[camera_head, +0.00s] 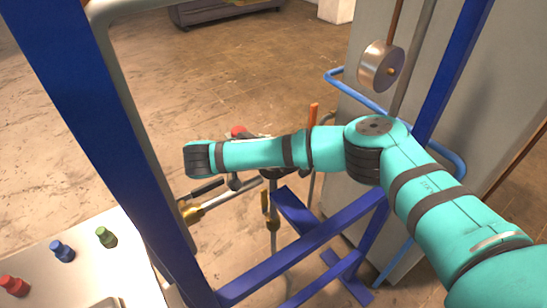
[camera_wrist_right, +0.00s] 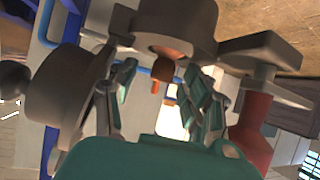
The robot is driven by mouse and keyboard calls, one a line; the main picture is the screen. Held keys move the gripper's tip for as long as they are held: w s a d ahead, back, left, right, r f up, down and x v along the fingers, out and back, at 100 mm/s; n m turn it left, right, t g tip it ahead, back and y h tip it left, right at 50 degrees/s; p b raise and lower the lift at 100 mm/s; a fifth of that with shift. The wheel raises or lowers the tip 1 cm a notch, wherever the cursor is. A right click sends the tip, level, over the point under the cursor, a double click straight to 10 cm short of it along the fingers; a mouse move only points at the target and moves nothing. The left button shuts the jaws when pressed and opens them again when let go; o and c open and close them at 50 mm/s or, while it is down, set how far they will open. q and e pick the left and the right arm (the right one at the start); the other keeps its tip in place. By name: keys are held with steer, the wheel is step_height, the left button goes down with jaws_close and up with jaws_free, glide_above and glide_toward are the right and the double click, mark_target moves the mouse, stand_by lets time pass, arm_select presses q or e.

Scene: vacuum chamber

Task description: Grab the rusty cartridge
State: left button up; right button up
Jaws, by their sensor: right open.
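In the right wrist view, my right gripper (camera_wrist_right: 163,98) is open, with a teal-padded finger on each side and nothing gripped. A small rusty orange-brown piece (camera_wrist_right: 163,71), which looks like the rusty cartridge, shows between and beyond the fingers. It sits below a dark grey round part (camera_wrist_right: 175,22); I cannot tell whether the fingers touch it. In the head view my right arm reaches left across the blue frame, and its gripper cannot be made out there. The cartridge is not clearly seen in the head view. My left gripper is not in view.
Blue frame bars (camera_head: 300,255) stand around the arm. A metal disc (camera_head: 381,66) hangs by a grey cabinet (camera_head: 425,130) on the right. A panel with coloured knobs (camera_head: 62,251) is at lower left. In the wrist view, a red-brown post (camera_wrist_right: 254,130) stands right of the fingers.

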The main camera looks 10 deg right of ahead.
steer(key=shift+c, duration=0.3)
jaws_close()
